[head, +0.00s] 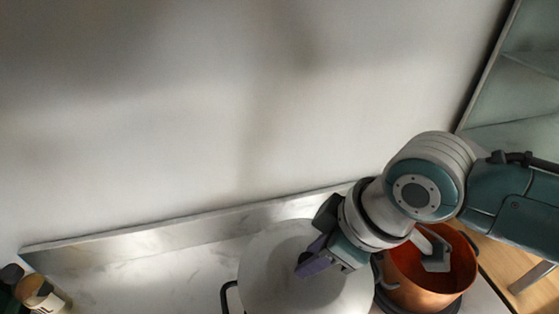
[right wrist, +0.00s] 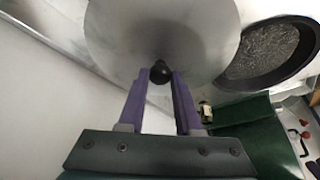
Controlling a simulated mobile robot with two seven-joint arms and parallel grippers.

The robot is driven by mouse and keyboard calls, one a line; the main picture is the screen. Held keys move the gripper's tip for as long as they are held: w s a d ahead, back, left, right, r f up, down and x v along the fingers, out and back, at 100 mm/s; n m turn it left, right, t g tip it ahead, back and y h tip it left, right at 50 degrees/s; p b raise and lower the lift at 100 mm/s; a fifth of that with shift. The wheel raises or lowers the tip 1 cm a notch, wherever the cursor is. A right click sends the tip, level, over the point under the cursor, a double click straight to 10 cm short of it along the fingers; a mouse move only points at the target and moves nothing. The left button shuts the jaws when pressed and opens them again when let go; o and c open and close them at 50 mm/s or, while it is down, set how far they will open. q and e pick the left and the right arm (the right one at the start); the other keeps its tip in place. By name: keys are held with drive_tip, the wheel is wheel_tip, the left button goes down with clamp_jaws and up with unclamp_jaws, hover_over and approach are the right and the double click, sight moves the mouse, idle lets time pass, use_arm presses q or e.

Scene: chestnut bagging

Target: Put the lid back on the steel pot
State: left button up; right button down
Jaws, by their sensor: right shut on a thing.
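The lid (head: 275,280) is a pale grey disc at the bottom middle of the head view. The steel pot is mostly hidden under the lid; a dark handle (head: 225,297) shows at the left edge. I cannot tell whether the lid rests on the rim or hangs just above it. My left gripper is out of view.
A copper pot (head: 418,294) stands close to the right of the lid, below my right arm. Small jars (head: 38,292) stand at the lower left. The pale counter (head: 140,280) between is clear, with a wall behind. A black-rimmed round pan (right wrist: 309,42) shows in the right wrist view.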

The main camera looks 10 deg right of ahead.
drive_tip(key=shift+c, duration=0.2)
unclamp_jaws()
idle(0.5)
drive_tip(key=shift+r, duration=0.1)
wheel_tip(320, 180, up, 3)
drive_tip(key=p, duration=0.3)
drive_tip(key=shift+r, duration=0.1)
wheel_tip(320, 180, up, 4)
drive_tip(key=p, duration=0.4)
drive_tip(key=shift+f, duration=0.2)
